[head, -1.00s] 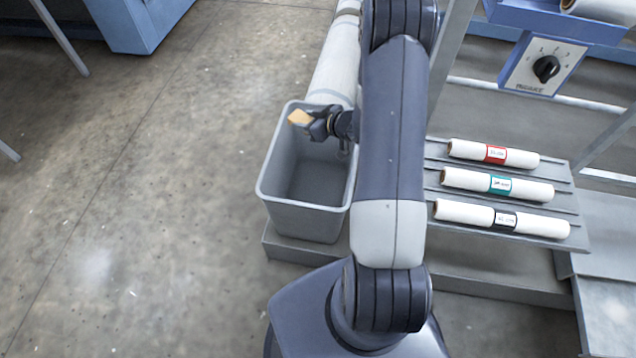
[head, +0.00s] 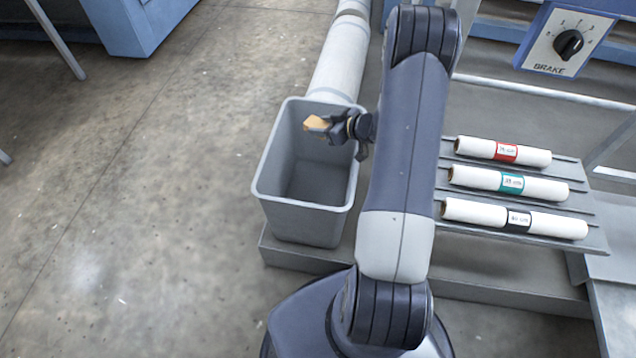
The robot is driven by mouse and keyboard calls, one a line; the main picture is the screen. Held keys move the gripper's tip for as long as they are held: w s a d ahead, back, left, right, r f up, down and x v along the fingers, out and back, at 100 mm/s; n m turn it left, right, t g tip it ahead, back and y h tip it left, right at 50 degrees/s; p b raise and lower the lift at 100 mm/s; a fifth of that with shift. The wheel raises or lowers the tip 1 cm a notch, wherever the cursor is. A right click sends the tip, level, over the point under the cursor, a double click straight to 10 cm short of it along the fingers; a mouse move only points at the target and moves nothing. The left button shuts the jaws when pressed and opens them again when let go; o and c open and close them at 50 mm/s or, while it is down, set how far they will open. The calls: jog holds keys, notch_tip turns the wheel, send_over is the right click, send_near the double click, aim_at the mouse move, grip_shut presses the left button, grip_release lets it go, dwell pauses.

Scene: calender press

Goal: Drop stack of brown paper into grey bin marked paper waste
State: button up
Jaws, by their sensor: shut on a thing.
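The small stack of brown paper (head: 316,123) shows tan at the tip of my gripper (head: 325,126) in the head view. My gripper is shut on it and holds it over the opening of the grey bin (head: 268,181), toward the bin's far side. The bin stands upright and open, and the part of its inside that I see looks empty. No marking on the bin is readable from here. Part of the stack is hidden by my gripper's fingers.
A long pale roll (head: 338,62) lies behind the bin. A grey rack (head: 597,236) with three white rolls stands to the right, past my arm. A dial panel (head: 566,42) marked BRAKE is at upper right. The floor (head: 130,200) to the left is clear.

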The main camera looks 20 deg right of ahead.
jog(key=shift+f, duration=0.45)
jog(key=o, duration=1)
jog(key=shift+o, duration=0.2)
notch_tip(320, 180, up, 10)
jog(key=p, duration=0.3)
jog(key=shift+r, duration=0.1)
